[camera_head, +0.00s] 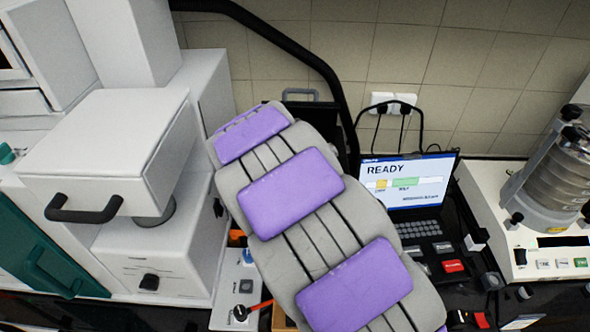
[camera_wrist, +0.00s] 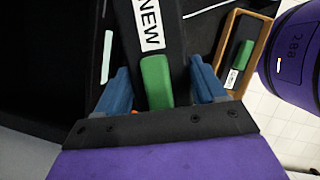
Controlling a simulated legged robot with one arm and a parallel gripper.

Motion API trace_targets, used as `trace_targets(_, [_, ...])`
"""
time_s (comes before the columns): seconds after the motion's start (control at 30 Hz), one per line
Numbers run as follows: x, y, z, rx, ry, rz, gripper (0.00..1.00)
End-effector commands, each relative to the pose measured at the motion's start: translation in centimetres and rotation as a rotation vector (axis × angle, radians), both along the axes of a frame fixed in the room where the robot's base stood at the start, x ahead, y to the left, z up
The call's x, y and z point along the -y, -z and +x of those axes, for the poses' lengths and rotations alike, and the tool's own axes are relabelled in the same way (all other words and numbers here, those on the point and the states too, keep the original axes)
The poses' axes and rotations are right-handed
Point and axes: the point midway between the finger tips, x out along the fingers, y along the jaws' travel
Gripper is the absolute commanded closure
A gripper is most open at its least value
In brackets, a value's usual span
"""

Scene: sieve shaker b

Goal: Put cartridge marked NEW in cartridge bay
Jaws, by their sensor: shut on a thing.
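In the wrist view, my gripper (camera_wrist: 158,90) has its two blue fingers on either side of a green grip (camera_wrist: 155,82). The grip belongs to a black cartridge with a white label reading NEW (camera_wrist: 149,25). The gripper is shut on this cartridge, whose far end runs out of the top of the picture. In the head view my purple and grey arm hides the gripper and the cartridge. I cannot make out the cartridge bay for certain in either view.
A wooden tray (camera_wrist: 267,28) in the wrist view holds another black item with a green part (camera_wrist: 243,54). In the head view, a laptop reading READY (camera_head: 405,182) stands right of my arm, a sieve shaker (camera_head: 545,190) far right and a white machine (camera_head: 110,150) left.

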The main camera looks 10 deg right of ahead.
Motion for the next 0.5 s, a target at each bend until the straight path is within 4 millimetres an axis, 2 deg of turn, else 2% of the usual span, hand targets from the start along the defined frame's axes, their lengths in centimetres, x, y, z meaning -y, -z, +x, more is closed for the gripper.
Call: trace_targets(0.5, [1.5,0.2,9.0,0.001,0.001,0.000,0.85])
